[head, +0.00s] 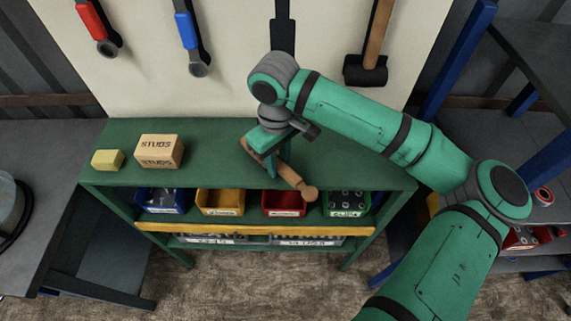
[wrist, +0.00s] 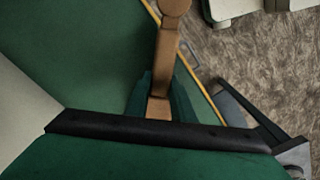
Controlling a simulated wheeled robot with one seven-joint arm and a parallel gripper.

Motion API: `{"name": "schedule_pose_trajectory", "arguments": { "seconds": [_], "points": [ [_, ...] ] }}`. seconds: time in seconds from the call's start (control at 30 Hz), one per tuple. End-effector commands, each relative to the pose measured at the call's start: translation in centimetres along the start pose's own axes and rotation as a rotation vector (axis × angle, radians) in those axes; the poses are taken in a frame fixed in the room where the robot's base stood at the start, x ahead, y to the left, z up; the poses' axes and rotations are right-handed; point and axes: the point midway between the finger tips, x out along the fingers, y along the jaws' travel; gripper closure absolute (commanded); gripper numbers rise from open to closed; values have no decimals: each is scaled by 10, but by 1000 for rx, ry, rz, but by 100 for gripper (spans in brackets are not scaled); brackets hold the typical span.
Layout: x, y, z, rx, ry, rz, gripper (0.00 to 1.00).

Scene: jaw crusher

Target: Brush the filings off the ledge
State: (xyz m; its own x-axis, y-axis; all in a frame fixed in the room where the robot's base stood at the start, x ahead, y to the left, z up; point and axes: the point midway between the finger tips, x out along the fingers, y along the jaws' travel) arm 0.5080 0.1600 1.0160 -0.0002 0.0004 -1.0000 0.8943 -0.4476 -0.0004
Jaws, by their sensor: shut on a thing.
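My gripper (head: 285,170) is over the right half of the green bench top (head: 220,165). It is shut on a wooden tool, which looks like a brush (head: 296,184). The tool's rounded handle end points to the bench's front edge, and its other part lies behind the gripper. No bristles can be made out. In the wrist view the brush handle (wrist: 167,58) rises from between my green fingers (wrist: 160,105), with its round end at the top edge. No filings can be seen, and I cannot tell which surface is the ledge.
A yellow block (head: 107,160) and a box marked STUDS (head: 160,150) stand at the bench's left. Coloured bins (head: 221,201) sit beneath the top. Tools, including a hammer (head: 368,70), hang on the back board. The bench top between box and gripper is clear.

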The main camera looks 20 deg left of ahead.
Motion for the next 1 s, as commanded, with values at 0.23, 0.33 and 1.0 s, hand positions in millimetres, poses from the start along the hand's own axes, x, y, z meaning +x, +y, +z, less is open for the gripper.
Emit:
{"name": "schedule_pose_trajectory", "arguments": {
  "seconds": [0.23, 0.33, 1.0],
  "points": [
    [-21, -3, -6, 1, 1, 1, 100],
    [-29, -4, -6, 0, 1, -1, 100],
    [-79, -7, -9, -8, 1, 0, 100]
  ]
}}
